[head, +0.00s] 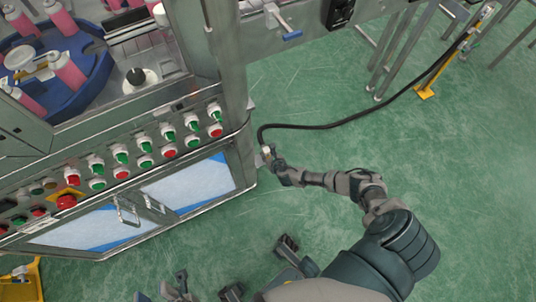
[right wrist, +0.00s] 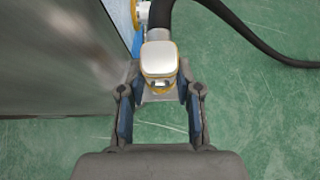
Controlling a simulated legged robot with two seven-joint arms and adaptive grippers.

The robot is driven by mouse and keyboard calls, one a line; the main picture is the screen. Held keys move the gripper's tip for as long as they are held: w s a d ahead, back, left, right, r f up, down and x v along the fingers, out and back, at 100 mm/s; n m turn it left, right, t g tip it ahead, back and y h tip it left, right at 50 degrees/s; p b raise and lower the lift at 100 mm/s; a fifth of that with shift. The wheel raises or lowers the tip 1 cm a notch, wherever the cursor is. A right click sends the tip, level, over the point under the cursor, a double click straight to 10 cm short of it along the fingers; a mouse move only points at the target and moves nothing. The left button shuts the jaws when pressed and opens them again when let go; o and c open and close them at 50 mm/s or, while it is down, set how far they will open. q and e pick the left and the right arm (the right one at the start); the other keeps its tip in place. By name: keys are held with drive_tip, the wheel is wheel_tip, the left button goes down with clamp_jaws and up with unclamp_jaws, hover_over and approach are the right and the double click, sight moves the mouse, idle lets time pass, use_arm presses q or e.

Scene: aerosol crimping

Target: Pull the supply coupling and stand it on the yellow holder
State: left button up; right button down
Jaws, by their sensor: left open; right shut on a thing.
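The supply coupling (head: 266,151) is a pale fitting with yellow trim on a black hose (head: 340,122), beside the machine's lower right corner. My right gripper (head: 274,163) is shut on it. In the right wrist view the coupling (right wrist: 159,57) sits between the two fingers of the right gripper (right wrist: 160,100). A yellow-ringed fitting (right wrist: 141,13) shows behind it by the machine wall; whether they are joined I cannot tell. My left gripper (head: 182,287) is open at the bottom edge, partly cut off. A yellow stand (head: 30,288) is at the bottom left, perhaps the holder.
The machine cabinet (head: 190,187) with several buttons fills the left. Pink cans (head: 66,70) stand in a blue carousel behind its window. The hose runs to a post at the upper right. A yellow foot (head: 426,93) stands on the floor. The green floor at right is mostly clear.

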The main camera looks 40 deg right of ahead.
drive_tip(key=shift+s+a+f, duration=0.1)
drive_tip(key=shift+s+f, duration=0.05)
drive_tip(key=shift+f, duration=0.1)
idle(0.9)
drive_tip(key=shift+r+p, duration=0.4)
drive_tip(key=shift+p, duration=0.15)
drive_tip(key=c, duration=0.7)
unclamp_jaws()
drive_tip(key=shift+r, duration=0.1)
drive_tip(key=v, duration=1.1)
drive_tip(key=shift+s+r, duration=0.2)
drive_tip(key=shift+s, duration=0.05)
